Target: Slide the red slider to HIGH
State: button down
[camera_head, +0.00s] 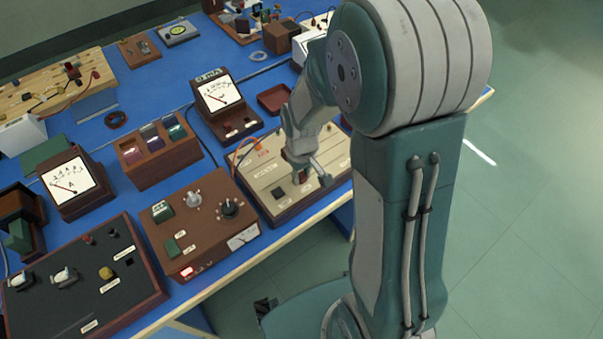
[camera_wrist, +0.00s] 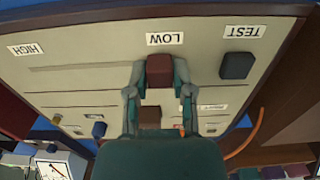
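The red slider (camera_wrist: 160,70) is a dark red block at the LOW label (camera_wrist: 165,39) on the cream panel (camera_wrist: 90,50), in the wrist view. The HIGH label (camera_wrist: 25,49) is at the far left there, along the slot line; lettering appears upside down. My gripper (camera_wrist: 159,78) has one finger on each side of the slider, and both seem to touch it. In the head view my gripper (camera_head: 303,172) is low over the cream panel box (camera_head: 268,178); it hides the slider there.
A dark square block (camera_wrist: 236,65) sits beside the TEST label (camera_wrist: 245,31), close to the slider. An orange cable (camera_wrist: 250,135) curves past the panel edge. In the head view a brown control box (camera_head: 205,218) and a meter (camera_head: 220,95) stand nearby on the blue bench.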

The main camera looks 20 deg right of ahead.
aim_at(340, 156)
jog(key=w+d, duration=0.1)
jog(key=d, duration=0.3)
jog(key=w+d, duration=0.1)
jog(key=d, duration=0.3)
jog(key=w+d, duration=0.1)
jog(key=d, duration=0.2)
jog(key=shift+w+d, duration=0.35)
jog(key=shift+d, duration=0.05)
jog(key=shift+a, duration=0.15)
jog(key=shift+c, duration=2.4)
grip_release()
jog(key=shift+w+d, duration=0.1)
jog(key=shift+d, duration=0.3)
jog(key=shift+a, duration=0.1)
